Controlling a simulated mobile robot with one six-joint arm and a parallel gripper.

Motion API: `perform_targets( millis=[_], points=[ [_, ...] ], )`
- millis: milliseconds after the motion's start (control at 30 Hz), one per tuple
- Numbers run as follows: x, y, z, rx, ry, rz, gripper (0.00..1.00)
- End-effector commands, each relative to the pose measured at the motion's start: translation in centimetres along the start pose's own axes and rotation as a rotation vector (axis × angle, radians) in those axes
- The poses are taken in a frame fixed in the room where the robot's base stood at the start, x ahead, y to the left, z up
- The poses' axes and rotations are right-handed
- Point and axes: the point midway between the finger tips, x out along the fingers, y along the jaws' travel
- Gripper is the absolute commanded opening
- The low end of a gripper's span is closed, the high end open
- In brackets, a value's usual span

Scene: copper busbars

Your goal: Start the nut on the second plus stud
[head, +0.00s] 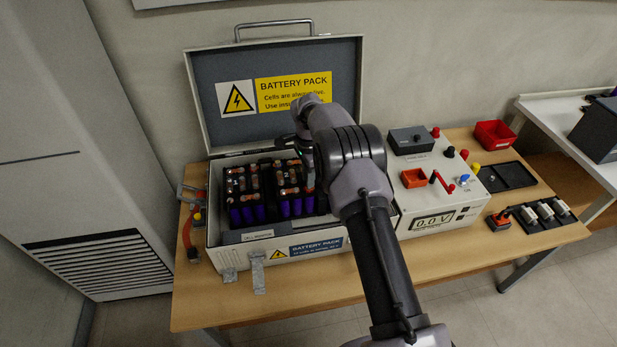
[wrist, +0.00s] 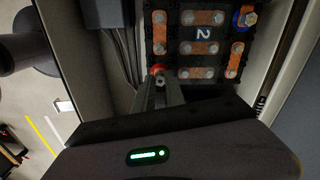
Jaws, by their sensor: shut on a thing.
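The open battery case (head: 212,240) holds dark cell blocks with purple cells (head: 247,214) and copper busbars (head: 288,192). In the wrist view, copper busbars (wrist: 199,48) with silver nuts and studs surround a label "2". My gripper (wrist: 158,84) reaches over the left column of the block, shut on a small metal piece, which looks like the nut (wrist: 158,81). A red-orange ring (wrist: 156,69) shows just beyond the fingertips. The stud there is hidden, so I cannot tell whether the nut touches it. In the head view my arm hides the fingertips.
A white meter box (head: 433,222) reading 0.0 V stands right of the case. A red bin (head: 493,134), a black tray (head: 507,176) and a rack of small parts (head: 543,214) lie further right. The raised case lid (head: 275,65) stands behind; the front table strip is mostly clear.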

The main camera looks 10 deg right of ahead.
Motion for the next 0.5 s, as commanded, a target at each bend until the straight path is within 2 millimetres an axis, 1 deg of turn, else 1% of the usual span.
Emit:
perform_targets(
  millis=[33,333,500],
  points=[
    [0.31,0.01,0.0,0.0,0.0,0.0,0.0],
    [0.26,0.01,0.0,0.0,0.0,0.0,0.0],
    [0.62,0.0,0.01,0.0,0.0,0.0,0.0]
  ],
)
